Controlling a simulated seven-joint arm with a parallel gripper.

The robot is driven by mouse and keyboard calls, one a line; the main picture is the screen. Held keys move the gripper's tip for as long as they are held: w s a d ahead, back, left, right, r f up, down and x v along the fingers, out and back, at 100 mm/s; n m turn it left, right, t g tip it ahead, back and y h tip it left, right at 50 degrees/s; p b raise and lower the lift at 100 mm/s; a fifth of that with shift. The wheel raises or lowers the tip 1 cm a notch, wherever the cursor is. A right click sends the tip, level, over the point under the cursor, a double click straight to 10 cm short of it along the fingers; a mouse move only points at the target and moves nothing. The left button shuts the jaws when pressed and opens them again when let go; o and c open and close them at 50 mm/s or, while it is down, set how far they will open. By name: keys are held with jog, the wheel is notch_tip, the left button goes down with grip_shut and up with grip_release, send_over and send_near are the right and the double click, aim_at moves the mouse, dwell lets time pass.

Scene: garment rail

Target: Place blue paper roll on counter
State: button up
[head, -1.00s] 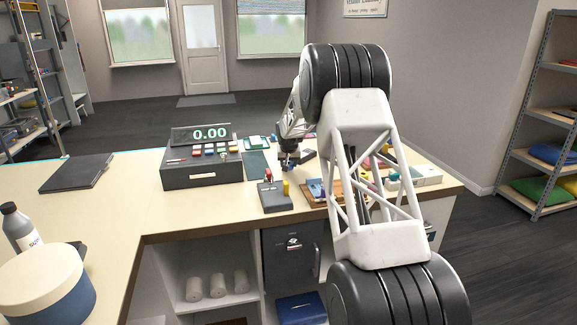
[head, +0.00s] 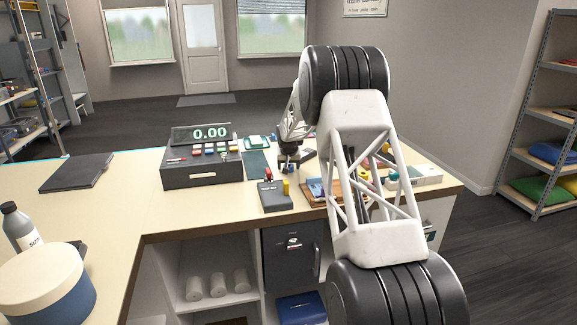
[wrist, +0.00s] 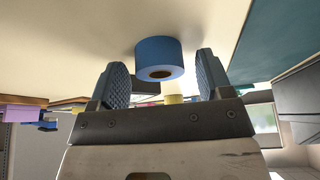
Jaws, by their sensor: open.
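The blue paper roll (wrist: 158,55) stands on the cream counter (wrist: 60,45) in the wrist view, its hollow core facing the camera. My open gripper (wrist: 162,72) has one finger on each side of the roll, with a visible gap on both sides. The roll is not held. In the head view, my gripper (head: 289,164) is low over the counter, beside the cash register; the roll is too small and covered there to make out clearly.
The cash register (head: 201,172) stands left of my gripper. A card terminal (head: 273,196) with small red and yellow items is just in front. A wooden tray and several small objects crowd the counter to the right.

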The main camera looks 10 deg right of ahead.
jog(key=shift+r, duration=0.1)
jog(key=v, duration=1.2)
jog(key=shift+r, duration=0.1)
dwell(0.8)
jog(key=s+a+r, duration=0.2)
jog(key=s+r, duration=0.3)
jog(key=s, duration=0.7)
jog(key=s+a+r+n+g, duration=0.15)
jog(key=s+r, duration=0.25)
jog(key=s, duration=0.8)
jog(key=s+a+r+m+t, duration=0.1)
jog(key=s+a+r, duration=0.3)
jog(key=s, duration=0.9)
jog(key=s+a+f+g, duration=0.1)
jog(key=s+f, duration=0.2)
jog(key=s, duration=1.5)
jog(key=s+a+f+n, duration=0.1)
jog(key=s+f, duration=0.1)
jog(key=s, duration=1.5)
jog(key=shift+s+f+g+y, duration=0.35)
jog(key=shift+f+y, duration=0.05)
